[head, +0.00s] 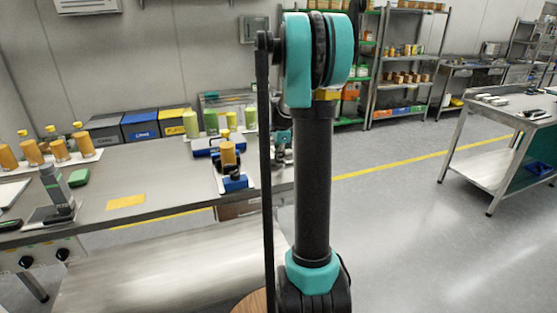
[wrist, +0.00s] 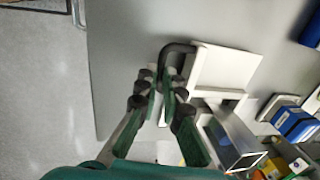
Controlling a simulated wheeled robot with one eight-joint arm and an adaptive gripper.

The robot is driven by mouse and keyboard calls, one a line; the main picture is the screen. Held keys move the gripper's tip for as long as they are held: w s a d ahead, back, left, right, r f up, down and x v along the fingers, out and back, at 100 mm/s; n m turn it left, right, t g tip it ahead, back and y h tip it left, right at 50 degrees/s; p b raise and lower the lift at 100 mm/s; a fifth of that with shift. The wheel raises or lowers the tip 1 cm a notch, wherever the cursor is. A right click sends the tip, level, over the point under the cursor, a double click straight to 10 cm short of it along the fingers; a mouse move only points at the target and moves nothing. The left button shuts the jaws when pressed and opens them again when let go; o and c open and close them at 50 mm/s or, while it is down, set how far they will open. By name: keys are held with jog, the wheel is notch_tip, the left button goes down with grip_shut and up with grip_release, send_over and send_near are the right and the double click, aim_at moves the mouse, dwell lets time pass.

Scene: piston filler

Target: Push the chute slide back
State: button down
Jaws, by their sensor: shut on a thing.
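In the wrist view, a flat white slide plate (wrist: 222,70) lies over the grey bench top, with a dark curved handle (wrist: 178,47) at its corner. My gripper (wrist: 161,88) is shut on this handle, with one finger on each side of its lower end. A grey metal chute-like piece (wrist: 232,138) lies just below the plate in the picture. In the head view, a blue filler machine (head: 233,183) with an orange container (head: 228,154) stands on the bench. My arm hides much of the area beside it, and the grip itself does not show clearly there.
The bench (head: 150,178) holds grey, blue and yellow bins (head: 140,125) at the back and filled jars (head: 58,149) at the left. A scale-like device (head: 55,200) stands near its front. A blue box (wrist: 294,122) is right of the chute. Open floor (head: 400,200) lies right.

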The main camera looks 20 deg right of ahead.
aim_at(273, 151)
jog(key=shift+w, duration=3.3)
jog(key=c, duration=1.6)
grip_release()
jog(key=shift+w, duration=0.1)
jog(key=shift+c, duration=0.2)
notch_tip(273, 151, up, 12)
jog(key=s, duration=0.2)
jog(key=shift+s+f, duration=0.1)
